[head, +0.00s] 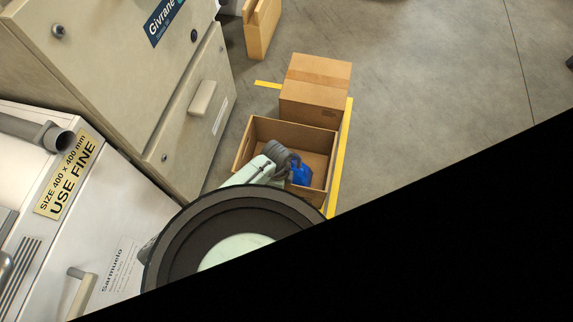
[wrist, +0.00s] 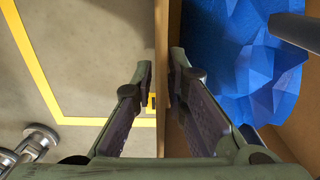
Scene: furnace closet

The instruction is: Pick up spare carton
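An open-topped brown carton (head: 243,143) stands on the floor in the head view, with a blue faceted thing (head: 300,174) inside it. A taped-shut carton (head: 316,75) stands right behind it. No label shows which one is the spare carton. In the wrist view my gripper (wrist: 162,72) straddles the thin upright wall (wrist: 161,25) of the open carton. One finger is outside and one inside, both tips close against the cardboard. The blue thing (wrist: 245,60) fills the carton's inside at right. In the head view my arm hides my fingers and part of the near wall.
Another tan box (head: 262,30) stands at the top. A beige cabinet (head: 140,90) and a white unit (head: 80,220) fill the left. Yellow floor tape (head: 341,160) runs beside the cartons. Bare floor (head: 430,90) lies to the right. Metal fittings (wrist: 35,140) show low left in the wrist view.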

